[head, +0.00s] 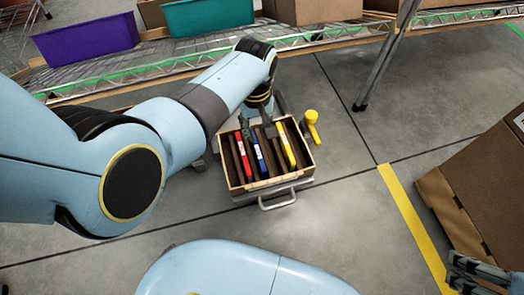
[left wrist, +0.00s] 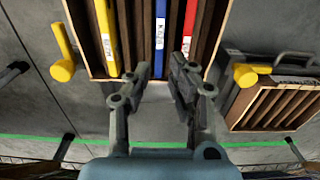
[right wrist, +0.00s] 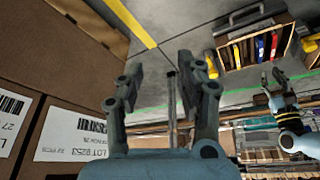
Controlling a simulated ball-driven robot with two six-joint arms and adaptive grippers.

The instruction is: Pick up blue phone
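The blue phone (head: 258,156) stands in a slot of a wooden divided crate (head: 235,186), between a red item (head: 243,157) and a yellow item (head: 286,146). It also shows in the left wrist view (left wrist: 160,35), with a white label. My left gripper (head: 258,130) is over the crate's far side. In the left wrist view its open fingers (left wrist: 160,72) lie to either side of the blue phone's line; contact cannot be told. My right gripper (right wrist: 160,68) is open and empty beside brown cartons; it is partly cut off in the head view.
A second slotted crate (left wrist: 275,105) shows in the left wrist view. Cartons (head: 485,190) stand at right. Purple (head: 88,42) and teal (head: 208,14) bins sit on the rack behind.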

